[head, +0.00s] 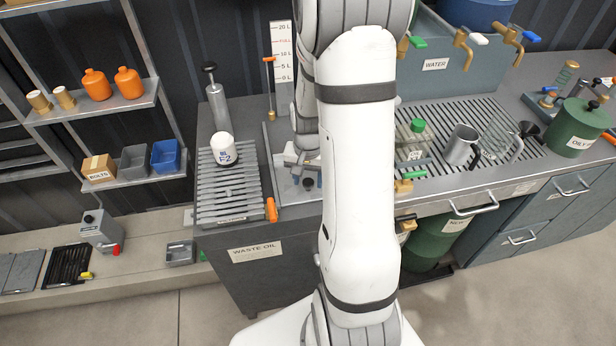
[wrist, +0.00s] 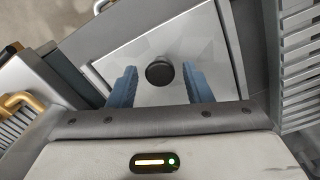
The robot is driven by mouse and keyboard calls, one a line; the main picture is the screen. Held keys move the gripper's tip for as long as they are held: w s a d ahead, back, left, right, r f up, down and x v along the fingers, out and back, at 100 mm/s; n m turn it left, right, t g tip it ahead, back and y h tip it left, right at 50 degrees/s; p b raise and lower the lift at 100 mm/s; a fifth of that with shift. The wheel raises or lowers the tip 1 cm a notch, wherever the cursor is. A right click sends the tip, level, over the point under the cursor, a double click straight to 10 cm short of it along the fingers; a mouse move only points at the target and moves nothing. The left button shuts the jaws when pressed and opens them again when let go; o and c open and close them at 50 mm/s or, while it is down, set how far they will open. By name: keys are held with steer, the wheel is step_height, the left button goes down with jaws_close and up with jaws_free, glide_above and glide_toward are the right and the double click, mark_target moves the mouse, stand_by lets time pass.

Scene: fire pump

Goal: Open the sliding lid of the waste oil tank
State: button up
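The waste oil tank (head: 270,282) is a dark grey cabinet with a "WASTE OIL" label, left of my arm in the head view. Its lid (head: 286,190) is a flat light grey plate on top, partly hidden by my arm; it also shows in the wrist view (wrist: 215,70). A round black knob (head: 308,184) stands on the lid. My gripper (head: 301,158) is over the lid. In the wrist view my gripper (wrist: 159,67) has its two blue fingers apart, one on each side of the knob (wrist: 159,74), with gaps visible. I cannot tell the fingertips' height against the knob.
A slatted drain rack (head: 232,190) with a white F2 filter (head: 223,150) lies left of the lid. A level gauge (head: 282,50) stands behind. Right of my arm is a grated bench (head: 460,120) with jugs.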

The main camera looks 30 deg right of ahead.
jaws_close()
steer(key=shift+w, duration=0.1)
stand_by(0.3)
